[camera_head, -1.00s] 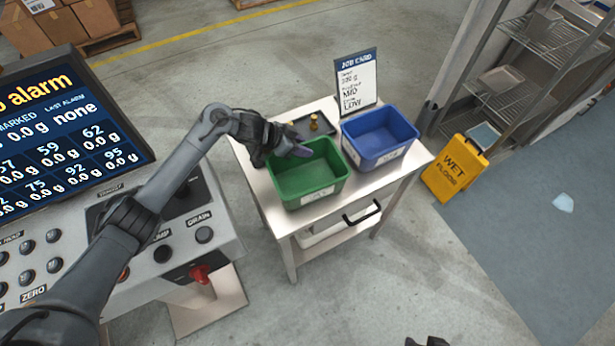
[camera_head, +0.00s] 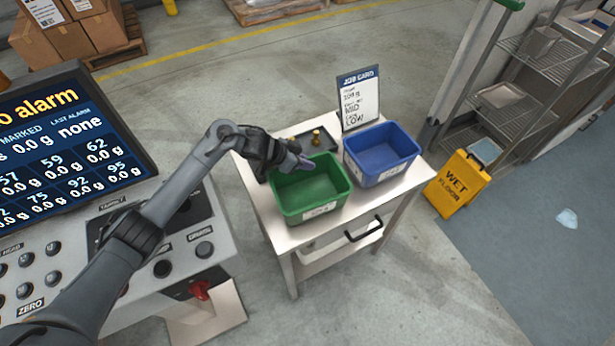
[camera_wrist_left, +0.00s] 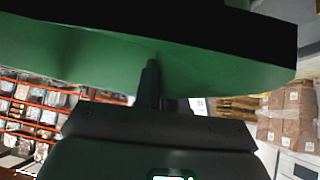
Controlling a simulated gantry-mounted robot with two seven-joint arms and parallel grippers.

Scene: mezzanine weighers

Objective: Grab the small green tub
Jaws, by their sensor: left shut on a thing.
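The green tub (camera_head: 314,209) stands on the metal cart, to the left of the blue tub (camera_head: 380,176). It is open-topped with a white label on its front. My left gripper (camera_head: 299,163) is at the tub's back-left rim and is shut on it. In the left wrist view the green tub (camera_wrist_left: 100,62) fills the upper part, with a dark finger against its wall. The other finger is hidden there. My right gripper is out of view.
The cart (camera_head: 292,241) also carries a dark tray with small brass weights (camera_head: 316,137) and a job card (camera_head: 359,100). A control console (camera_head: 60,255) stands left, a yellow wet-floor sign (camera_head: 457,182) right. Floor in front is clear.

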